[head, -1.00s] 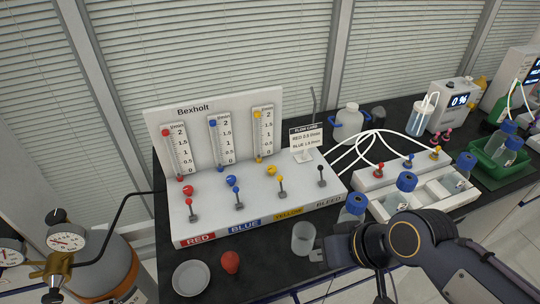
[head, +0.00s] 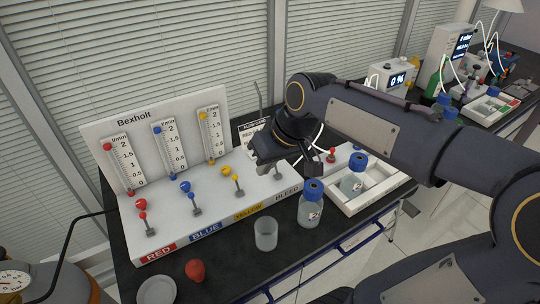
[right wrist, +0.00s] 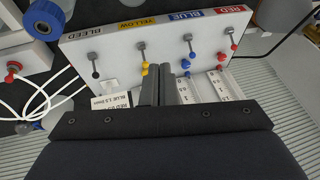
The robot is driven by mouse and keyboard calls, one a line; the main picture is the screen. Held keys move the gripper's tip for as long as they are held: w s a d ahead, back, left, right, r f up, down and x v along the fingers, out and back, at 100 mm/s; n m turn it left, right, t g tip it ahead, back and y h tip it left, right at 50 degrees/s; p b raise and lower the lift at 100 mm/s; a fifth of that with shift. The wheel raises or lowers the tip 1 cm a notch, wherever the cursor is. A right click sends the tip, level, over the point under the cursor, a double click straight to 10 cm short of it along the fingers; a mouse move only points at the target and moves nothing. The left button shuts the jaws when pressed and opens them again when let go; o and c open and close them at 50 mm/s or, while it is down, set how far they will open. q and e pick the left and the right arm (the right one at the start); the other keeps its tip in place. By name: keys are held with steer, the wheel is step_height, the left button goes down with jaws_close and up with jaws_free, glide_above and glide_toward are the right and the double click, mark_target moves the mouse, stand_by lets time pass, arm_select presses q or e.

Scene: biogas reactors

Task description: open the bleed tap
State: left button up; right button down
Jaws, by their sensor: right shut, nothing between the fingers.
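The bleed tap (right wrist: 94,64) is a small lever with a grey base and a black knob, beside the BLEED label on the white Bexholt panel (right wrist: 115,50). In the right wrist view it stands left of my fingers, apart from them. My left gripper is out of view.
Red (head: 149,224) and blue (head: 195,202) levers and upright gauges stand along the panel. A flow card (right wrist: 112,101) stands near the gripper. A clear beaker (head: 265,234), a blue-capped bottle (head: 310,208) and a red bulb (head: 195,270) stand in front. A white tray (head: 345,208) is right.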

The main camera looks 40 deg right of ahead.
steer(key=w+d+f+g+h+b, duration=0.1)
steer(key=w+d+f, duration=0.3)
steer(key=w+d, duration=0.4)
steer(key=w+d+f+g+h+b, duration=0.1)
steer(key=w+d+f, duration=0.4)
steer(key=w, duration=0.8)
steer(key=d, duration=0.3)
steer(key=shift+w+g, duration=0.25)
steer(key=shift+g, duration=0.15)
steer(key=shift+d+f, duration=0.1)
steer(key=f, duration=0.3)
steer(key=w+f, duration=0.1)
steer(key=f, duration=0.2)
steer(key=f+p, duration=0.1)
steer(key=f, duration=0.2)
steer(key=shift+w+f, duration=0.2)
steer(key=shift+f, duration=0.15)
steer(key=s, duration=0.1)
steer(key=s+p, duration=0.1)
steer(key=s, duration=0.1)
steer(key=shift+r, duration=0.3)
steer(key=shift+s, duration=0.4)
steer(key=shift+a, duration=0.2)
